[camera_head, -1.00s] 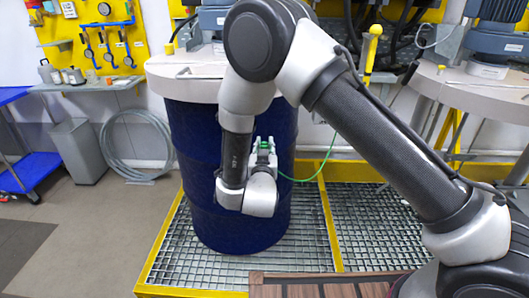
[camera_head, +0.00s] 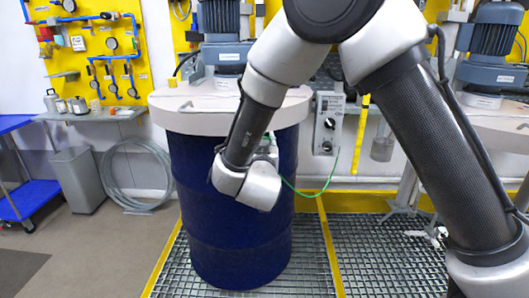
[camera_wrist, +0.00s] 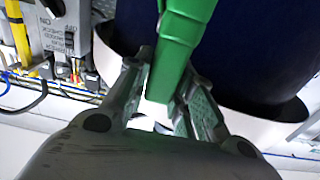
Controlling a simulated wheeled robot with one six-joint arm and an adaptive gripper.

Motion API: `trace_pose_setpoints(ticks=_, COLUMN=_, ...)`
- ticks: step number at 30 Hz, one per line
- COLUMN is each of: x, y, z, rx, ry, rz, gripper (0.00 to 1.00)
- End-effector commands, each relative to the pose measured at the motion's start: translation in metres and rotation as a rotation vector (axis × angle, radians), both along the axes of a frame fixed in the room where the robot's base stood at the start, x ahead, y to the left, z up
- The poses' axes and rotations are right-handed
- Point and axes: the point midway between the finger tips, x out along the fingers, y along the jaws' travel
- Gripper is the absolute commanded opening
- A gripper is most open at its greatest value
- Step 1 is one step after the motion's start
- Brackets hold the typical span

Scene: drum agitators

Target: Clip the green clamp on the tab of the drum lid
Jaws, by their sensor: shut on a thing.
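The green clamp (camera_wrist: 175,45) fills the middle of the wrist view. My gripper (camera_wrist: 163,78) is shut on it, one finger on each side. In the head view my wrist hides nearly all of the gripper and the clamp, in front of the blue drum (camera_head: 190,220). The drum's pale lid (camera_head: 195,120) is above and behind my wrist; its rim also shows in the wrist view (camera_wrist: 255,128), behind the fingers. A small grey piece stands on the lid's left part; I cannot tell if it is the tab. The clamp and lid appear apart, though contact is partly hidden.
A green cable (camera_head: 318,193) hangs from near my gripper toward a grey control box (camera_head: 328,125) right of the drum. A motor (camera_head: 220,55) stands above the lid. The drum stands on a yellow-edged grating (camera_head: 370,255).

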Motion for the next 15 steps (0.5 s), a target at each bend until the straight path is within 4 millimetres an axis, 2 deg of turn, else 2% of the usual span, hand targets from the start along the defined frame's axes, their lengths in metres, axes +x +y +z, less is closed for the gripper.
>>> trace_pose_setpoints(ticks=6, x=0.000, y=0.000, z=0.014, rx=0.001, ry=-0.001, rz=-0.001, gripper=0.00)
trace_pose_setpoints(ticks=15, x=0.000, y=0.000, z=0.015, rx=0.000, ry=0.000, rz=0.000, gripper=0.00)
